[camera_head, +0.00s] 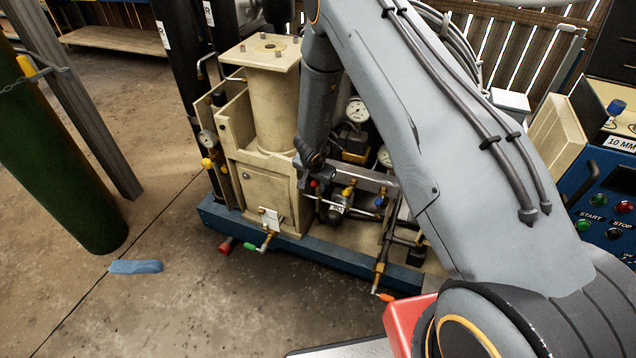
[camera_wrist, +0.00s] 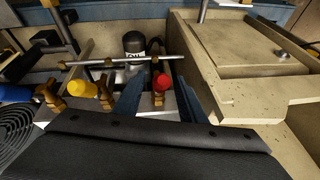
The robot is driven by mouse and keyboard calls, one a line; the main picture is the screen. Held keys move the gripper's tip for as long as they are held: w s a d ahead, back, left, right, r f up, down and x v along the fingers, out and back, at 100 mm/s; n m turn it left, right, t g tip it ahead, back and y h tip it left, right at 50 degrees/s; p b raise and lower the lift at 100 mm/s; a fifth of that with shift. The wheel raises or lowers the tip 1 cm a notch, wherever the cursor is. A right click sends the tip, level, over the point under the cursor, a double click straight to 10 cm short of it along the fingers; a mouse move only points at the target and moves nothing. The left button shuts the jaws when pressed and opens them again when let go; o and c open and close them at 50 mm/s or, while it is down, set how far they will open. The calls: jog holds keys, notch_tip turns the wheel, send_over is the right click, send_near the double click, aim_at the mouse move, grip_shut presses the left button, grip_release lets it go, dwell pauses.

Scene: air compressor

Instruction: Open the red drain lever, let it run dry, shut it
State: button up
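A small red knob on a brass fitting (camera_wrist: 161,82) shows in the wrist view, between and beyond my gripper's two fingers (camera_wrist: 157,94). The fingers are apart and nothing is held between them. In the head view a small red knob (camera_head: 314,183) sits just below my gripper (camera_head: 312,163), among the pipes right of the beige housing. Another red-ended part (camera_head: 227,245) sticks out low at the compressor's front left, well below my gripper. I cannot tell for sure which red part is the drain lever, or whether a valve is open.
Yellow handles (camera_wrist: 84,89) and a dark labelled cylinder (camera_wrist: 134,47) lie close by my fingers. A beige housing (camera_head: 262,190) stands left of my gripper. A green-handled lever (camera_head: 249,246) and an orange-tipped lever (camera_head: 385,297) stick out low in front. The floor at left front is mostly clear.

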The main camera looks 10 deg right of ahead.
jog(key=v, duration=0.7)
jog(key=shift+r, duration=0.35)
jog(key=shift+s, duration=0.15)
jog(key=s+r+n+y, duration=0.15)
jog(key=s+r, duration=0.25)
jog(key=r, duration=0.4)
jog(key=s+r+n+y, duration=0.1)
jog(key=s+r+n, duration=0.2)
jog(key=s+r, duration=0.3)
jog(key=s+d+r+n+g, duration=0.1)
jog(key=s+d+r, duration=0.1)
jog(key=s, duration=0.4)
jog(key=s+d+r+n+g+h, duration=0.1)
jog(key=s+d+r, duration=0.2)
jog(key=s, duration=0.4)
jog(key=s+d+r+n+g, duration=0.1)
jog(key=s+d+r, duration=0.1)
jog(key=s+r, duration=0.2)
jog(key=s, duration=0.2)
jog(key=shift+s+d+r+g, duration=0.3)
jog(key=shift+d+r, duration=0.05)
jog(key=shift+n, duration=0.25)
